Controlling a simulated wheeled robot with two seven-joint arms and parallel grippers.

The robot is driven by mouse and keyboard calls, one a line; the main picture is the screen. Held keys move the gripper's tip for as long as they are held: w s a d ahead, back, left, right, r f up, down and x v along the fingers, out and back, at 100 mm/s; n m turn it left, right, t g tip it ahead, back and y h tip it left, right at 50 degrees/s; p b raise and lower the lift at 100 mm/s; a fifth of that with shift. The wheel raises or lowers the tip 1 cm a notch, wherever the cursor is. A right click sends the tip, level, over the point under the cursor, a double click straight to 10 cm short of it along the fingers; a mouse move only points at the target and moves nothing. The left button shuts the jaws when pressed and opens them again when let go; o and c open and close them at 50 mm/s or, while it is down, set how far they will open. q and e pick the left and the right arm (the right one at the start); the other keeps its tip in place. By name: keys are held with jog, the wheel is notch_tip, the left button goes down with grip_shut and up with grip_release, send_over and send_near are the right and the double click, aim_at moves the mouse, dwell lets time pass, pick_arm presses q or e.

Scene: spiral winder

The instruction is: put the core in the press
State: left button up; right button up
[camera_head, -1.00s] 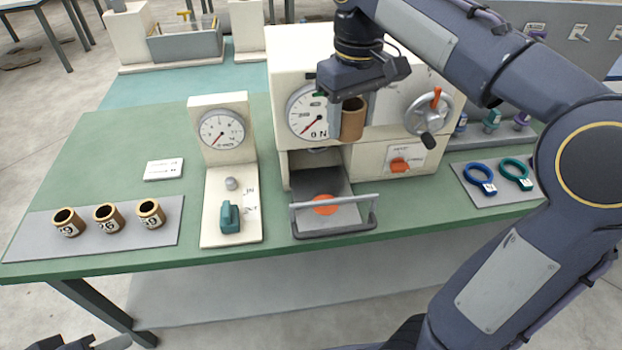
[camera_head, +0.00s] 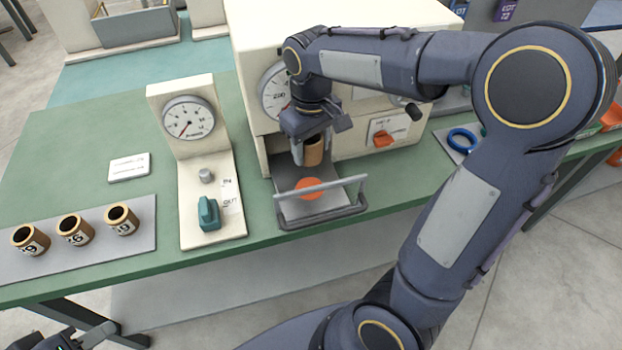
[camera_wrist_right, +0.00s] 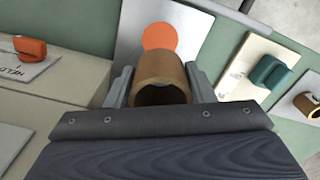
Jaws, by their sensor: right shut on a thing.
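A brown hollow core (camera_head: 314,152) is held between the fingers of my right gripper (camera_head: 305,152), which is shut on it. It also shows in the right wrist view (camera_wrist_right: 160,75), its open end toward the camera. The core is above the back part of the press's pulled-out tray (camera_head: 290,208), behind the orange disc (camera_head: 309,188) on that tray. The press (camera_head: 245,75) is a cream box with a dial, partly hidden by my right arm. My left gripper (camera_head: 85,338) is at the bottom left corner, cut off by the frame edge, away from the table.
Several similar-looking items are about: brown cores (camera_head: 74,230) stand on a grey mat at the left. A gauge stand (camera_head: 190,120) with a teal knob (camera_head: 208,213) is left of the press. The tray has a raised front handle bar (camera_head: 320,187). A blue ring (camera_head: 462,139) lies at the right.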

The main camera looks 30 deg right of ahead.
notch_tip(320, 180, down, 11)
jog(key=shift+f, duration=0.1)
dwell(0.3)
jog(key=shift+f+b, duration=0.15)
jog(key=shift+b, duration=0.15)
jog(key=o, duration=0.9)
jog(key=shift+o, duration=0.2)
